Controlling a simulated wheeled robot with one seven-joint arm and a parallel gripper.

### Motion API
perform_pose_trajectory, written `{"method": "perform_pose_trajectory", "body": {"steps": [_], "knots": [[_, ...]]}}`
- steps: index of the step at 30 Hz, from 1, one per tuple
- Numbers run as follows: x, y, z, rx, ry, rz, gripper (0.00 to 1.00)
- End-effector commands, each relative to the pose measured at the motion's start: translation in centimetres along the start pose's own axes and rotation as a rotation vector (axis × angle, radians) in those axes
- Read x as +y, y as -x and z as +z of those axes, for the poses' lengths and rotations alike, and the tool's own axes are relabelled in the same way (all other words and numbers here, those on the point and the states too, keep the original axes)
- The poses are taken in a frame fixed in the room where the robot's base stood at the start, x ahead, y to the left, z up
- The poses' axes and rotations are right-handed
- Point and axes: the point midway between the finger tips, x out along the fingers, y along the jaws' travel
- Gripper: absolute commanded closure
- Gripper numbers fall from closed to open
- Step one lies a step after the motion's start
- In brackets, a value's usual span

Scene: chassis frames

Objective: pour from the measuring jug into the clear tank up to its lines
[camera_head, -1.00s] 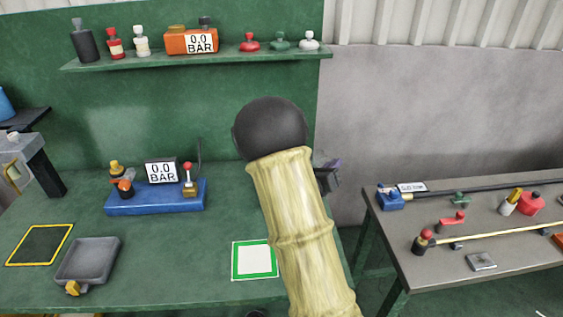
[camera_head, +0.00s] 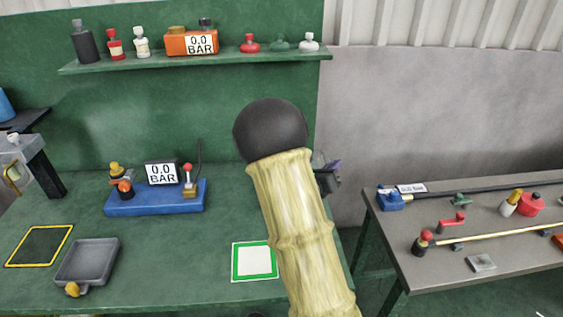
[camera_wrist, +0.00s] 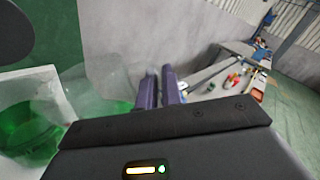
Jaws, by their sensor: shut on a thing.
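My gripper (camera_wrist: 160,88) has purple fingers close together at the middle of the wrist view, shut on a clear vessel that seems to be the measuring jug (camera_wrist: 88,88). Its see-through wall spreads left of the fingers, and green shows in or through it. A rounded green patch (camera_wrist: 28,130), perhaps liquid, lies at the lower left; I cannot tell which vessel it belongs to. In the head view my gripper (camera_head: 329,177) is mostly hidden behind my arm, and the jug is hidden too. I cannot pick out the clear tank or its lines with certainty.
A green-bordered white mat (camera_head: 254,261) lies left of my arm. A blue gauge unit (camera_head: 156,198), grey tray (camera_head: 88,260) and yellow-edged mat (camera_head: 40,246) are on the green bench. A grey table (camera_head: 450,265) with several tools stands right, beyond a gap. A shelf (camera_head: 200,60) hangs above.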

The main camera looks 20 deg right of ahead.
Motion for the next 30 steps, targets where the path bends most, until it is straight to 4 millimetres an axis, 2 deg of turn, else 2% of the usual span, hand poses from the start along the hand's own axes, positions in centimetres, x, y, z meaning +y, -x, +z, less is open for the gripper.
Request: {"method": "perform_pose_trajectory", "body": {"steps": [14,30], "knots": [[0.0,0.0,-0.2,-0.001,-0.007,-0.001,1.00],[0.0,-0.2,-4.0,-0.002,-0.131,-0.008,1.00]]}}
